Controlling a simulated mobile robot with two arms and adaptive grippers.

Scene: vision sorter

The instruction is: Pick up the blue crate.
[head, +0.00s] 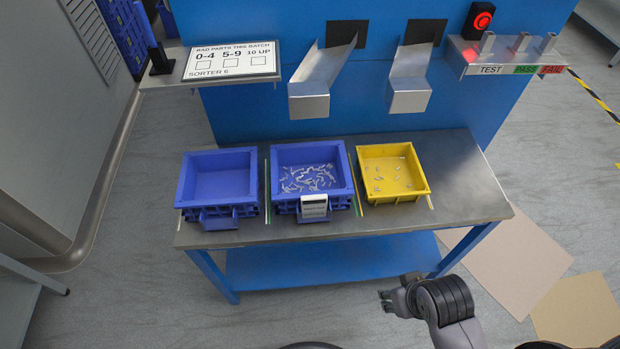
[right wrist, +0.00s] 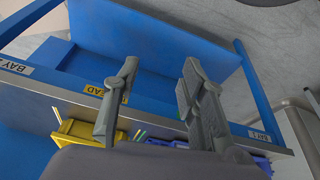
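Two blue crates stand on the metal-topped table in the head view. The left blue crate (head: 219,160) looks empty. The middle blue crate (head: 281,197) holds many small pale parts and has a whitish tag on its front. A blue crate edge (right wrist: 180,143) also shows in the right wrist view, mostly hidden behind my gripper. My right gripper (head: 386,301) is in front of the table, low and to the right, apart from the crates. In the right wrist view its two fingers (right wrist: 160,80) are spread with nothing between them. My left gripper is not in view.
A yellow crate (head: 372,198) with a few small parts stands right of the blue ones. Two metal chutes (head: 309,104) (head: 408,100) hang above the table (head: 462,195). The table's right end is clear. A sign (head: 232,62) and a red lamp (head: 481,20) stand on side shelves.

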